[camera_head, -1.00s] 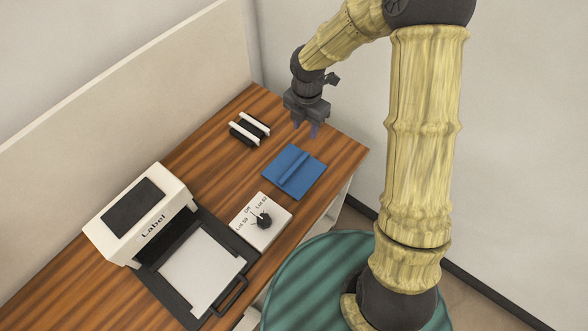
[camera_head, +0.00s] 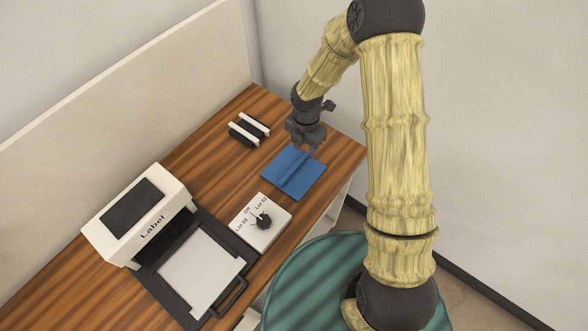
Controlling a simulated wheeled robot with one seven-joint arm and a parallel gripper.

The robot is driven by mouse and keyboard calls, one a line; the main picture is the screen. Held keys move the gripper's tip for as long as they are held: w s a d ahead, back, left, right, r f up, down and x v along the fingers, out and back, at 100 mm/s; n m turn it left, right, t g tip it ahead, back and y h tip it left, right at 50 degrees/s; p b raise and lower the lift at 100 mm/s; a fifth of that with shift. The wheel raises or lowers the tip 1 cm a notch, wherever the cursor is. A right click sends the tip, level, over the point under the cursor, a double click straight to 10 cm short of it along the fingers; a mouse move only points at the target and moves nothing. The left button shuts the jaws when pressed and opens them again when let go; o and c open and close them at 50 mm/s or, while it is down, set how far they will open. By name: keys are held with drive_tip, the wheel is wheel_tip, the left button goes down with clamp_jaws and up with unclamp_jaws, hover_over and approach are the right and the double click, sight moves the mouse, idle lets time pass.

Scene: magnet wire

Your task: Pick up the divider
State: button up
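A blue flat piece with a raised ridge across its middle (camera_head: 285,180) lies on the wooden table; it looks like the divider. My gripper (camera_head: 305,149) points down just above the far edge of the blue piece. Its two fingers are apart with nothing visible between them. I cannot tell how high it is above the piece, and no contact shows.
A black holder with two white bars (camera_head: 249,129) lies left of the blue piece. A white dial box (camera_head: 260,221) stands in front of it. A white label machine (camera_head: 138,213) with a black-framed tray (camera_head: 242,291) is at the left. Bare wood (camera_head: 215,165) lies between.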

sight(304, 156)
wheel_tip(304, 156, down, 4)
drive_tip(key=shift+r, duration=0.2)
idle(0.3)
clamp_jaws()
